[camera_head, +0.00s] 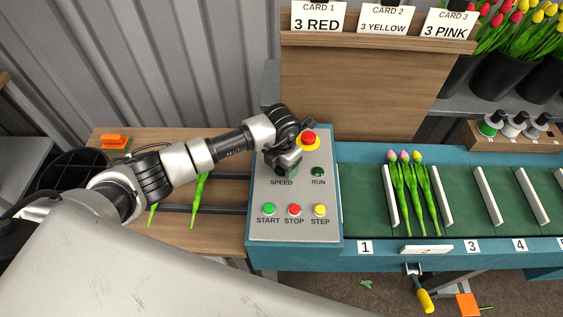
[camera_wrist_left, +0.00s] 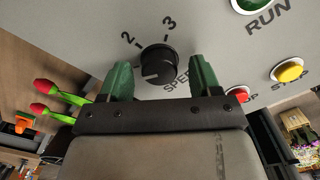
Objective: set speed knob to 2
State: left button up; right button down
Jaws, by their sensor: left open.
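The black speed knob (camera_wrist_left: 158,65) sits on the grey control panel (camera_head: 262,225), between the open fingers of my left gripper (camera_wrist_left: 161,80) in the left wrist view. The fingers stand on either side of it, with gaps visible. A light mark on the knob points to the lower left, away from the printed 2 (camera_wrist_left: 127,37) and 3 (camera_wrist_left: 170,22). Any lower number is hidden by a finger. In the head view my left gripper (camera_head: 288,163) covers the knob above the SPEED label (camera_head: 281,183). My right gripper is not in view.
A red emergency button (camera_head: 309,138) on yellow stands close to the gripper. RUN (camera_head: 318,172), START (camera_head: 269,209), STOP (camera_head: 295,210) and STEP (camera_head: 320,210) are nearby. Tulips (camera_head: 411,190) lie on the conveyor at right; more lie under my arm at left.

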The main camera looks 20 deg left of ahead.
pick_arm(q)
jog(key=shift+f, duration=0.1)
jog(key=c, duration=0.9)
jog(key=shift+w+f+m+b, duration=0.1)
jog(key=shift+m+b, duration=0.7)
jog(key=shift+b, duration=0.25)
jog(key=m+b, duration=0.7)
jog(key=b, duration=0.1)
jog(key=shift+a+f+m+b, duration=0.1)
jog(key=shift+m+b, duration=0.2)
jog(key=shift+r+m+b, duration=0.25)
jog(key=shift+m+b, duration=1.1)
jog(key=shift+m, duration=0.05)
jog(key=o, duration=0.9)
